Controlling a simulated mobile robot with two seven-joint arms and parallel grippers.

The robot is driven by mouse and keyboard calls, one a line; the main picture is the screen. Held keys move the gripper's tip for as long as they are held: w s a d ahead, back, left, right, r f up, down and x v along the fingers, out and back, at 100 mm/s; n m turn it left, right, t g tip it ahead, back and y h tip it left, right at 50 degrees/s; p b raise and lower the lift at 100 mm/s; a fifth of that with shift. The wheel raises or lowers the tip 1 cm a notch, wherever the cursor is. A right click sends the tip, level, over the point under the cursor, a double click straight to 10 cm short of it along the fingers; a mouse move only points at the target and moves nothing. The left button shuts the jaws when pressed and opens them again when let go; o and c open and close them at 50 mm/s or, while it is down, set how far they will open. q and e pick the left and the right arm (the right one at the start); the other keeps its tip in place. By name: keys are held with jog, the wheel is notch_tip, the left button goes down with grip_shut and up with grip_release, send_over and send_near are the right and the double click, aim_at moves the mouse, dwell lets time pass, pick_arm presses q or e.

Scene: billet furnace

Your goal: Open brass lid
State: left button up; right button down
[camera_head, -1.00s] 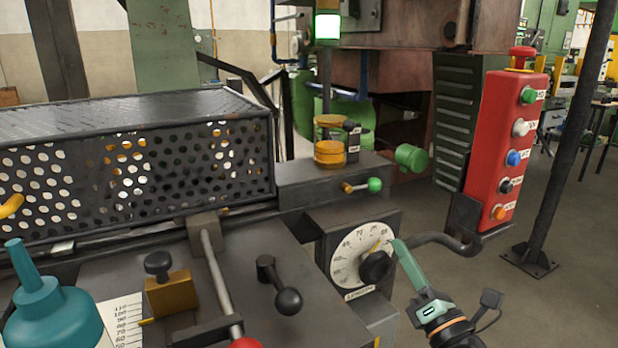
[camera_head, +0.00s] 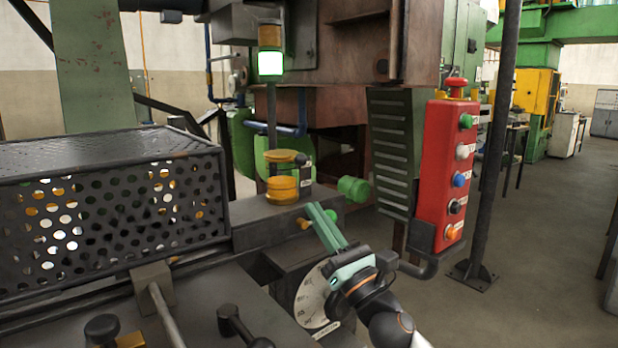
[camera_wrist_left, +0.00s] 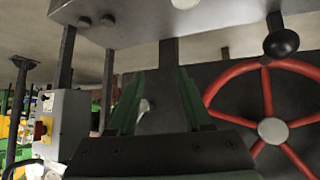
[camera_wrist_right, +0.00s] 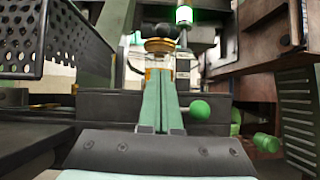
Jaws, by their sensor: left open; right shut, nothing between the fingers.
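The brass lid (camera_head: 285,157) sits on top of a small brass-and-glass cup (camera_head: 283,190) on the dark machine block. In the right wrist view the lid (camera_wrist_right: 160,45) has a dark knob on top, and the fingers partly cover the cup below it. My right gripper (camera_head: 318,210) is shut and empty, its fingertips pointing up toward the cup from the near right. In the right wrist view its fingers (camera_wrist_right: 160,98) overlap the cup; I cannot tell contact. My left gripper (camera_wrist_left: 157,100) is open and empty, outside the head view, below a dark machine panel.
A green-knobbed lever (camera_wrist_right: 199,109) and a green cylinder (camera_head: 353,188) are close to the right gripper. A perforated guard (camera_head: 110,205) stands left, a red button box (camera_head: 447,170) right. A red handwheel (camera_wrist_left: 272,130) is near the left gripper.

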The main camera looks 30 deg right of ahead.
jog(key=p, duration=0.2)
send_near(287, 155)
jog(key=w, duration=0.2)
jog(key=shift+d+r, duration=0.15)
jog(key=shift+r, duration=0.7)
